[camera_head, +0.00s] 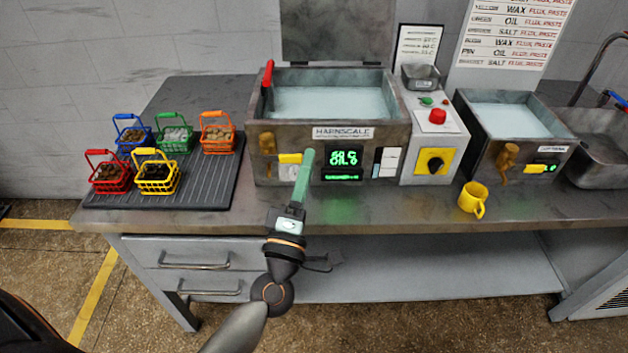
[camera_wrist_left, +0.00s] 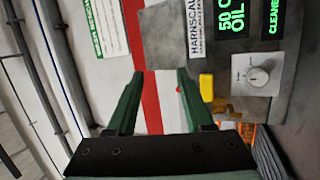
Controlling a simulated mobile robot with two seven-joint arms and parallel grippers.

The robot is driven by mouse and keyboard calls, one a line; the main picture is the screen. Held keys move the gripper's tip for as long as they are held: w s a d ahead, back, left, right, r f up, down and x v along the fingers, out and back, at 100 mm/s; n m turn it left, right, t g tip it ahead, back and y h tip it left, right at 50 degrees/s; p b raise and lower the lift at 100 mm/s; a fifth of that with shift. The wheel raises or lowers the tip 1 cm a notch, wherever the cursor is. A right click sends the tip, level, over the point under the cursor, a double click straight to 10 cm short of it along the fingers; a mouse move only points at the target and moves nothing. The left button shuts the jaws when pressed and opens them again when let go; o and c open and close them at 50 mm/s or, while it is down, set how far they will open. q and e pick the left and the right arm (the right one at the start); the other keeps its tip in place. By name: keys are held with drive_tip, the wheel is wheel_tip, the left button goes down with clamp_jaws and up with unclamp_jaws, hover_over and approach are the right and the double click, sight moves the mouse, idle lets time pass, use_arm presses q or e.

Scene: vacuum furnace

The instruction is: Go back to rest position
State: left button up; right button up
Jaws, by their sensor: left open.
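My left gripper (camera_head: 308,155) is raised in front of the vat labelled HARNSCALE (camera_head: 375,140), its green fingers pointing up. In the left wrist view the two green fingers (camera_wrist_left: 161,76) are apart with nothing held between them. The vat's front panel also shows there, with its label (camera_wrist_left: 196,25), a green display (camera_wrist_left: 232,45) reading 50 OIL and a round knob (camera_wrist_left: 258,76). My right gripper is not in view.
Several coloured baskets stand on a dark ribbed mat (camera_head: 205,185) at the left. A control box (camera_head: 433,150), a smaller vat (camera_head: 495,135) and a yellow mug (camera_head: 472,198) are at the right. Drawers (camera_head: 195,260) and a shelf (camera_head: 440,275) lie below the worktop (camera_head: 370,215).

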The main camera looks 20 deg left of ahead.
use_arm(q)
drive_tip(key=shift+s+d+f+m+h, duration=0.2)
drive_tip(key=shift+d+f+m+h, duration=0.1)
drive_tip(key=shift+d+m+h, duration=0.15)
drive_tip(key=shift+y, duration=0.25)
drive_tip(key=s+d+f+m+g+h, duration=0.3)
drive_tip(key=s+f+m+h, duration=0.1)
drive_tip(key=f+m, duration=0.4)
drive_tip(key=s+d+f+m+g+h, duration=0.35)
drive_tip(key=f+m, duration=0.25)
drive_tip(key=f, duration=0.4)
drive_tip(key=s+a+f+m+g+y, duration=0.1)
drive_tip(key=s+a+f+m+g, duration=0.1)
drive_tip(key=s+f, duration=0.3)
drive_tip(key=s+a+f+m+g+y, duration=0.1)
drive_tip(key=s+f+m+g, duration=0.2)
drive_tip(key=f, duration=0.5)
drive_tip(key=s+g, duration=0.1)
drive_tip(key=s, duration=0.1)
drive_tip(key=shift+s+a+f, duration=0.2)
drive_tip(key=shift+s+a, duration=0.2)
drive_tip(key=shift+c, duration=0.3)
